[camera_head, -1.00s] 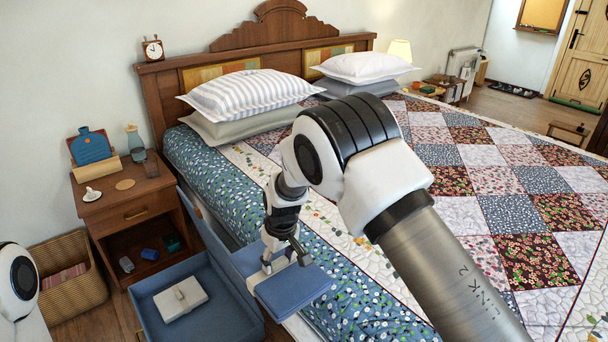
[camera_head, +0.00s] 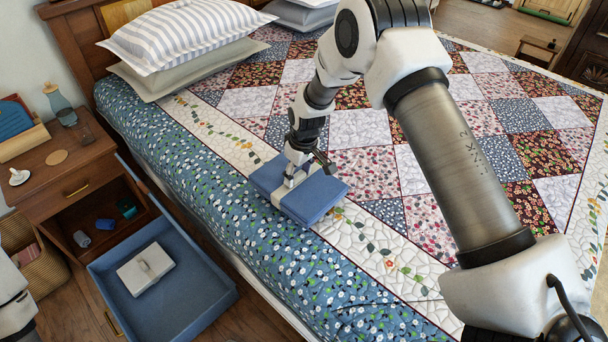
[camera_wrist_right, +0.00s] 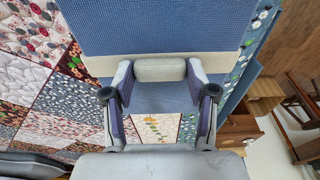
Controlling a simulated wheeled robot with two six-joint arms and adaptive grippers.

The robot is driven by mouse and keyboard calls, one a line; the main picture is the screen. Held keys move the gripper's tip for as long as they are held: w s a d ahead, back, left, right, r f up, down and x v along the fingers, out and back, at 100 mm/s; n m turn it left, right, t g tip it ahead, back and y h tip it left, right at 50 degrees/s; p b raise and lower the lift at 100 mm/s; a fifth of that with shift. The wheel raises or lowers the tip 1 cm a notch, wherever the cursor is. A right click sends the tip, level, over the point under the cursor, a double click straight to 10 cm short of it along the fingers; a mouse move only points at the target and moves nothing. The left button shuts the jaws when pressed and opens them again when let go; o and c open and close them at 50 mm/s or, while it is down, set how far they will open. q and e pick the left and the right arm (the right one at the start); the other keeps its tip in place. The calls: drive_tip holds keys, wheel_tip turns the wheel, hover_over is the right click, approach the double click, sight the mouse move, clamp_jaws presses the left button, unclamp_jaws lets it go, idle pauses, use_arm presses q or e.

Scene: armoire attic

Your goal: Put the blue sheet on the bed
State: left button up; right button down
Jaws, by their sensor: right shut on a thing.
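The blue sheet (camera_head: 318,197) is a folded flat bundle with a pale band around it and a light grey handle-like piece on top. My right gripper (camera_head: 297,178) is shut on it, at the handle-like piece. In the right wrist view the fingers close on both ends of that grey piece (camera_wrist_right: 160,69), with the blue sheet (camera_wrist_right: 150,27) beyond. The sheet is over the near side of the bed (camera_head: 360,160), above the quilt's white border. I cannot tell whether it touches the quilt. My left gripper is not in view; only a bit of my left arm shows.
An open blue drawer (camera_head: 215,285) at lower left holds a white bundle (camera_head: 146,269). A nightstand (camera_head: 60,160) with a bottle (camera_head: 58,100) stands beside the bed. Pillows (camera_head: 185,35) lie at the headboard. The patchwork middle of the bed is clear.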

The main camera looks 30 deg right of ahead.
sight(306, 179)
drive_tip(key=shift+s+d+r, duration=0.1)
drive_tip(key=shift+d+r, duration=0.05)
drive_tip(key=shift+d, duration=0.3)
drive_tip(key=shift+s+d+r, duration=0.1)
drive_tip(key=shift+s+d, duration=0.05)
drive_tip(key=shift+d, duration=0.35)
wheel_tip(306, 179, down, 3)
drive_tip(key=shift+f+p, duration=0.1)
drive_tip(key=shift+p, duration=0.4)
drive_tip(key=shift+f, duration=0.4)
drive_tip(key=shift+f, duration=0.1)
drive_tip(key=shift+c, duration=1.7)
unclamp_jaws()
